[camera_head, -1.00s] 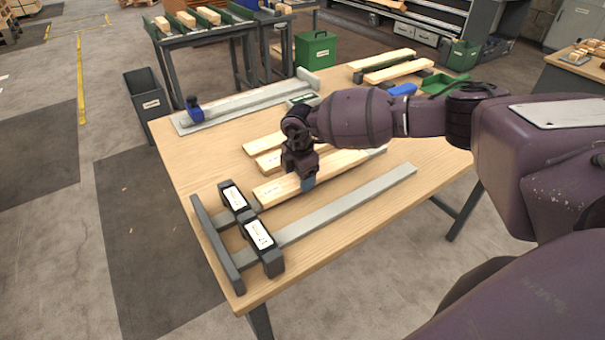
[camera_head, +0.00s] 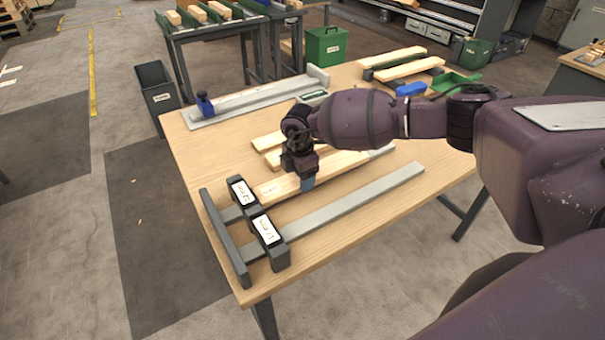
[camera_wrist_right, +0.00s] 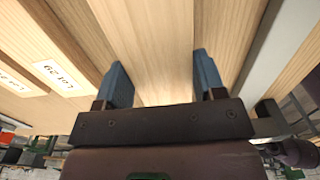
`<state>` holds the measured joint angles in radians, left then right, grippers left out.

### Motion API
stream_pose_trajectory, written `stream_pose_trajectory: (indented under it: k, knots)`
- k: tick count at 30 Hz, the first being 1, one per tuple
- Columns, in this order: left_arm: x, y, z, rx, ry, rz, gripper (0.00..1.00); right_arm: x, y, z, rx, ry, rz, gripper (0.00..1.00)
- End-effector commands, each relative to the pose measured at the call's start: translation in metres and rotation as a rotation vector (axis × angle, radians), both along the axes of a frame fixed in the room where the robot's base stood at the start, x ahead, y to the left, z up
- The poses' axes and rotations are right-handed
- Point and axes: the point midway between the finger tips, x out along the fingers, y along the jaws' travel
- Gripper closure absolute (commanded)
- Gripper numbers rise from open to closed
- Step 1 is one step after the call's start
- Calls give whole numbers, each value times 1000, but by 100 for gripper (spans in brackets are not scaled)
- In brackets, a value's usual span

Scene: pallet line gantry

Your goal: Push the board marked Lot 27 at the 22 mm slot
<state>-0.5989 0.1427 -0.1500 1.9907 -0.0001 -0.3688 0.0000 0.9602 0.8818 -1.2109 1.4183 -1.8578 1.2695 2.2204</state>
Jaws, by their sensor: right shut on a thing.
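My right gripper (camera_head: 307,184) has blue fingertips and is shut on the front wooden board (camera_head: 338,167). In the right wrist view the fingers (camera_wrist_right: 158,85) stand on either side of this pale board (camera_wrist_right: 155,45). The board lies low over the table, its labelled left end up against the upper dark gauge block (camera_head: 243,193); I cannot tell whether it is inside a slot. Its label is too small to read. A second dark block (camera_head: 268,240) stands nearer; both block labels are unreadable. A neighbouring board (camera_wrist_right: 72,40) is marked Lot 29. My left gripper is out of view.
More boards (camera_head: 268,141) lie behind the held one, partly hidden by my arm. A grey rail (camera_head: 350,200) runs along the front and a grey fixture with a blue clamp (camera_head: 205,103) stands behind. A green tray (camera_head: 455,83) is at the back right.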

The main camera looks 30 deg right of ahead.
Motion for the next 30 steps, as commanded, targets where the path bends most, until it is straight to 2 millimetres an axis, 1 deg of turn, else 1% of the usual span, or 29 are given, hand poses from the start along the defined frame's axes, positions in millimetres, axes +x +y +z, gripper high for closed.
stream_pose_trajectory:
  k: [1,15,30]
  knots:
    - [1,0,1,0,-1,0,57,-3,3,-4,1,7,3,65]
    - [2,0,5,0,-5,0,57,-4,15,-4,2,7,2,65]
    - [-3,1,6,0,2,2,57,-5,27,-4,1,7,3,65]
